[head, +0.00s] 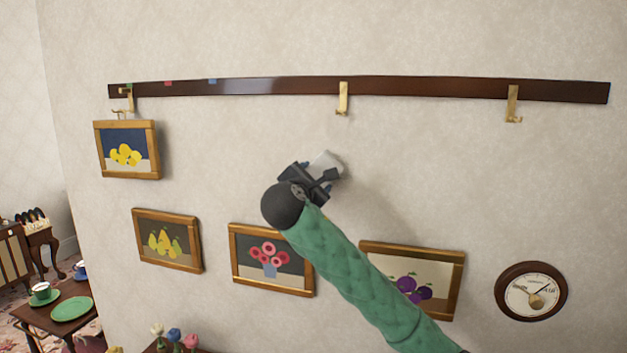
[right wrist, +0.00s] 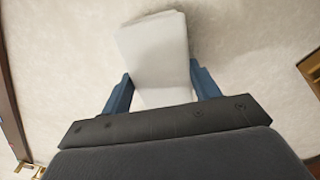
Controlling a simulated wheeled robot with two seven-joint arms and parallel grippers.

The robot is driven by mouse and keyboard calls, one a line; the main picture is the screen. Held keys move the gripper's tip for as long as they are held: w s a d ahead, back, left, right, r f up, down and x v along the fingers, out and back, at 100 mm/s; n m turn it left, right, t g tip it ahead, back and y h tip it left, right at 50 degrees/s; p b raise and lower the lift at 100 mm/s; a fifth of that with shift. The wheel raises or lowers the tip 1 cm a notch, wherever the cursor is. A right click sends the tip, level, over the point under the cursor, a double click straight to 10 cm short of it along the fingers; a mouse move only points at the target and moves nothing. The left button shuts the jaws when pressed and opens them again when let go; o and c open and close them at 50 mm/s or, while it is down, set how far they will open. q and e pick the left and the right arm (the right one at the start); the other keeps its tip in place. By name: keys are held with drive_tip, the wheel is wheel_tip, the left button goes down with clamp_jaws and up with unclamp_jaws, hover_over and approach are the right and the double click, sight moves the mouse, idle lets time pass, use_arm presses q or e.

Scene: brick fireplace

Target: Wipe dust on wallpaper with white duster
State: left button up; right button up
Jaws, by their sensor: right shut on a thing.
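The white duster (head: 326,163) is a pale block held at the wall in the middle of the head view. My right gripper (head: 318,176) is shut on it, with the green-sleeved arm reaching up from the lower right. In the right wrist view the duster (right wrist: 158,50) sits between the two blue fingers of my right gripper (right wrist: 162,92), its far end against or very close to the wallpaper. The wallpaper (head: 420,170) is cream and faintly patterned. I cannot make out distinct dust on it. My left gripper is not in view.
A dark rail (head: 430,89) with brass hooks (head: 342,98) runs above the gripper. Framed pictures of lemons (head: 127,150), pears (head: 167,240), flowers (head: 271,260) and plums (head: 412,280) hang around it. A round dial (head: 531,291) is at right. A small table (head: 45,318) with dishes stands lower left.

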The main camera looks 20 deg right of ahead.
drive_tip(key=shift+w+d, duration=0.2)
drive_tip(key=shift+w, duration=0.05)
